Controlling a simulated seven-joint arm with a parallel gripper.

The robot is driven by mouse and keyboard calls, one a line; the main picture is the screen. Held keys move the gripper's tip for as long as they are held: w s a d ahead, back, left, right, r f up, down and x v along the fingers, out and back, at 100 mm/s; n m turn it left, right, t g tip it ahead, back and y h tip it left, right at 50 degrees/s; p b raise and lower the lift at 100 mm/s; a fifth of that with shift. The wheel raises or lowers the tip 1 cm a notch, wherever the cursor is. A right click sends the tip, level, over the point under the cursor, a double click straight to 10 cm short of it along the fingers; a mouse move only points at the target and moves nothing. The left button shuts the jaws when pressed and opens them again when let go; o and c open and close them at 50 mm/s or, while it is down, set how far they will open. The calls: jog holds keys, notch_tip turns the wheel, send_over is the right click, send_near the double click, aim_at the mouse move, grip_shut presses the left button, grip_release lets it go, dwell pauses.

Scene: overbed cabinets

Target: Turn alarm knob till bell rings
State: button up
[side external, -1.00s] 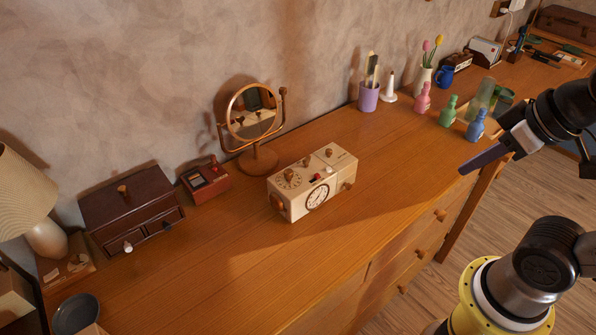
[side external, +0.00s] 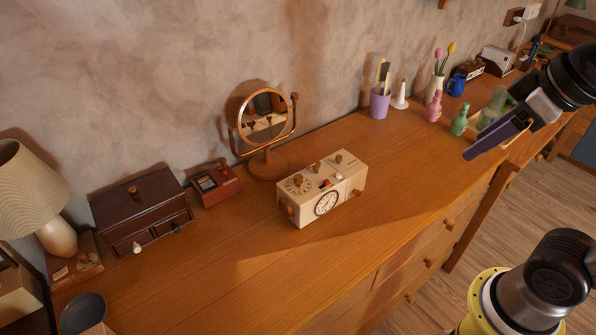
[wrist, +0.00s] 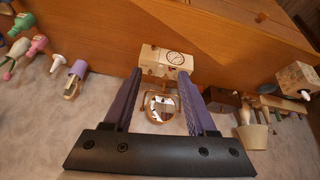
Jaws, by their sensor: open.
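The alarm clock box (side external: 313,190), cream-coloured wood, sits on the dresser top in the middle of the side external view. Its front has a white clock dial (side external: 327,202). Wooden knobs are on its top, including one on a round marked dial (side external: 298,184), and on its ends. A small red part shows on top. My gripper (side external: 468,156) is open and empty, in the air to the right of the box and well apart from it. In the wrist view, the box (wrist: 165,61) appears upside down beyond my purple fingers (wrist: 158,72).
A round mirror (side external: 264,117) stands just behind the box, with a small red box (side external: 216,185) and dark chest (side external: 139,210) to the left. A purple cup (side external: 380,104), pink bottle (side external: 434,106) and green bottle (side external: 460,121) stand back right. The dresser top before the box is clear.

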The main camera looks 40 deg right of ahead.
jog(key=w+a+r+n+g, duration=0.1)
jog(key=w+a+r+n, duration=0.1)
jog(key=w+r, duration=0.45)
jog(key=n+g, duration=0.4)
send_over(298, 177)
notch_tip(298, 177, down, 15)
notch_tip(298, 177, down, 13)
jog(key=shift+r, duration=0.1)
grip_shut()
